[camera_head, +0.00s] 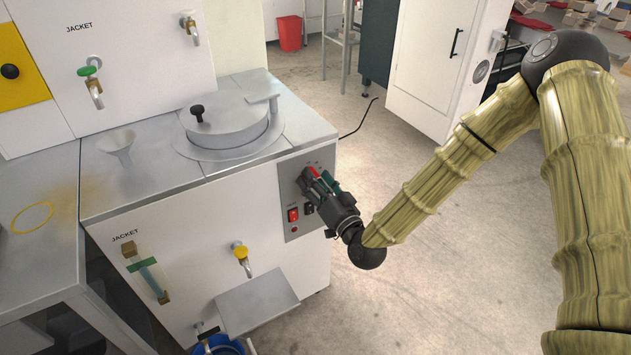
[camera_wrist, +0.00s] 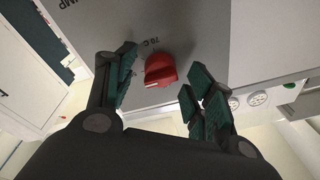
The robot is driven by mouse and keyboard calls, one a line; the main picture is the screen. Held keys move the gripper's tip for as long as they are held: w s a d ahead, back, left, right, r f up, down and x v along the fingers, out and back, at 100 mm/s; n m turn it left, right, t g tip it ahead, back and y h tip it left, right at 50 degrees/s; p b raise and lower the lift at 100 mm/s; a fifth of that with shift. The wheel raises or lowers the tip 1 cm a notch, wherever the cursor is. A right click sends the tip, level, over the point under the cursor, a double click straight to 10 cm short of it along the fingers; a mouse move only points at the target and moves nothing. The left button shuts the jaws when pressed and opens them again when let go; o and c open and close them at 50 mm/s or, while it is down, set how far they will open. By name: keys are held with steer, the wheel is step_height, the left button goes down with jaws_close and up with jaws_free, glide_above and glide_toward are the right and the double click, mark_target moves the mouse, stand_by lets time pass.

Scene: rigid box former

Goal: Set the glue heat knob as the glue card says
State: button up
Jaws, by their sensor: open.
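A red knob (camera_wrist: 160,70) with a white mark on its edge sits on the grey panel (camera_wrist: 190,30) in the wrist view. A label that seems to read "70 C" is printed upside down beside it. My gripper (camera_wrist: 161,74) is open, with one green-padded finger on each side of the knob; a gap shows on both sides. In the head view my gripper (camera_head: 316,182) is at the control panel (camera_head: 291,172) on the front of the white machine and largely hides the knob. I cannot make out a glue card in either view.
A lit red switch (camera_head: 293,215) sits just below my gripper on the panel. The machine (camera_head: 200,225) carries a lidded round pot (camera_head: 225,122), a funnel (camera_head: 118,143) and a yellow-handled valve (camera_head: 241,254). The floor (camera_head: 440,270) right of the machine is clear.

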steer(key=v, duration=1.1)
steer(key=shift+s+d, duration=0.15)
steer(key=shift+s, duration=0.2)
steer(key=shift+f, duration=0.1)
steer(key=s+f+n+g+h, duration=0.1)
steer(key=s+f+g, duration=0.2)
steer(key=f, duration=0.4)
steer(key=s+f+g+h, duration=0.1)
steer(key=s+f+g, duration=0.25)
steer(key=f, duration=0.45)
steer(key=s+d+f+g+h, duration=0.4)
steer(key=s+d+f+g, duration=0.25)
steer(key=s+f, duration=0.55)
steer(key=s+d+f+g+h, duration=0.35)
steer(key=s+d, duration=0.45)
steer(key=s, duration=0.4)
step_height(320, 180, up, 12)
steer(key=p, duration=1.2)
steer(key=shift+s+d+r+p, duration=0.2)
steer(key=shift+s+r+p, duration=0.05)
steer(key=shift+s+p, duration=0.1)
